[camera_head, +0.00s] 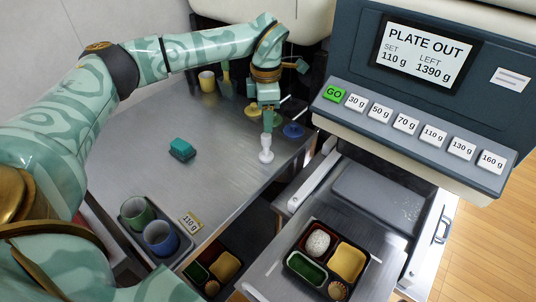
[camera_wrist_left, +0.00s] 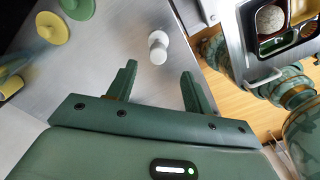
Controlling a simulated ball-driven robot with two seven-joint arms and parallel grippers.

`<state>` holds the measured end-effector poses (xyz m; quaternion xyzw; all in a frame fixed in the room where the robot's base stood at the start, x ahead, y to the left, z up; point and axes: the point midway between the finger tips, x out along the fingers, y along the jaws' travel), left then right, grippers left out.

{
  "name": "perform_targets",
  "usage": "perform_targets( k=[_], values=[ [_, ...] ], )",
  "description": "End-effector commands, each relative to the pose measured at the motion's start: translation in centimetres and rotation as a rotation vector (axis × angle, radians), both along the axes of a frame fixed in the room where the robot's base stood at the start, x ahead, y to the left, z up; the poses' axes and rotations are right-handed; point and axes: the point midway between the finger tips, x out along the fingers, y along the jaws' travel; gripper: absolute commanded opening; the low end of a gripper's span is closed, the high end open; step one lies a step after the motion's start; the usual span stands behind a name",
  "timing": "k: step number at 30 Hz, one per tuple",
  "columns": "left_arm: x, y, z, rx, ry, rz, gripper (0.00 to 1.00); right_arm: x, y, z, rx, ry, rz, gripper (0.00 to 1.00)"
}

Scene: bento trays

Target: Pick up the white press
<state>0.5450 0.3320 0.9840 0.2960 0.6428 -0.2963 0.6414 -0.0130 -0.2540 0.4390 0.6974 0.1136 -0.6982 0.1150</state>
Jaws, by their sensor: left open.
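The white press (camera_head: 266,149) stands upright on the steel counter (camera_head: 225,190), near its right edge in the head view. It has a round knob and a wider foot. My left gripper (camera_head: 268,121) is just behind and above it in the head view. In the left wrist view, the press (camera_wrist_left: 158,48) sits a little beyond the gap between the open fingers of my left gripper (camera_wrist_left: 159,70). The fingers are empty and apart from it. My right gripper is not seen.
Yellow (camera_head: 253,111) and blue (camera_head: 293,131) knobbed presses stand close by. A teal sponge (camera_head: 181,148) lies to the left. Green (camera_head: 137,214) and blue (camera_head: 161,238) cups sit front left. The button panel (camera_head: 420,128) overhangs on the right, above a bento tray (camera_head: 291,250).

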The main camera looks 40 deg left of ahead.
Motion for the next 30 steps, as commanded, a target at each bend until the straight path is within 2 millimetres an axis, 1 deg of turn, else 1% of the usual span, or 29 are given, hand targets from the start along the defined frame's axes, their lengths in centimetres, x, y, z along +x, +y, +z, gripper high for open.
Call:
perform_targets(
  k=[1,3,8,10,15,17,19,24,25,26,27,29,30],
  values=[
    [0.0,0.0,-1.2,0.0,0.004,0.001,0.51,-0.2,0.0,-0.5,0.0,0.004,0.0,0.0],
    [0.0,0.0,-2.0,-0.001,0.002,0.001,0.51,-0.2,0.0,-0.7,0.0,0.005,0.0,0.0],
    [0.0,0.0,-2.7,-0.001,0.0,0.001,0.51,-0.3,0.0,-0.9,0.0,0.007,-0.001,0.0],
    [0.1,0.1,-3.5,-0.001,0.002,0.001,0.51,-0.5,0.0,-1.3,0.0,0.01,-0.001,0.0],
    [0.2,0.4,-6.6,0.0,0.004,0.0,0.51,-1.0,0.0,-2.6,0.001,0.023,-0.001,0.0],
    [0.2,0.3,-7.4,-0.001,0.004,0.0,0.51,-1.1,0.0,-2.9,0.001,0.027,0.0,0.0],
    [0.2,0.3,-7.8,-0.001,0.002,0.0,0.51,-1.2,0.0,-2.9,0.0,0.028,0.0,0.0],
    [0.2,0.3,-7.5,0.0,-0.001,0.0,0.51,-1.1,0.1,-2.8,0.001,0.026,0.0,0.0],
    [0.2,0.3,-7.5,0.0,-0.001,0.0,0.48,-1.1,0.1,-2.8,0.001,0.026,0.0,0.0],
    [0.2,0.3,-7.5,0.0,-0.001,0.0,0.4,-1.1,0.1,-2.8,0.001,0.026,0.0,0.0],
    [0.2,0.3,-7.5,0.0,-0.001,0.0,0.29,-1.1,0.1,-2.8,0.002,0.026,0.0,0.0],
    [0.2,0.3,-7.5,0.0,-0.001,0.0,0.12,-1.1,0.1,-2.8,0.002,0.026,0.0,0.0],
    [0.2,0.3,-7.5,0.0,-0.001,0.001,0.01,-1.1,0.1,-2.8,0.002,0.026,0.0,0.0]
  ],
)
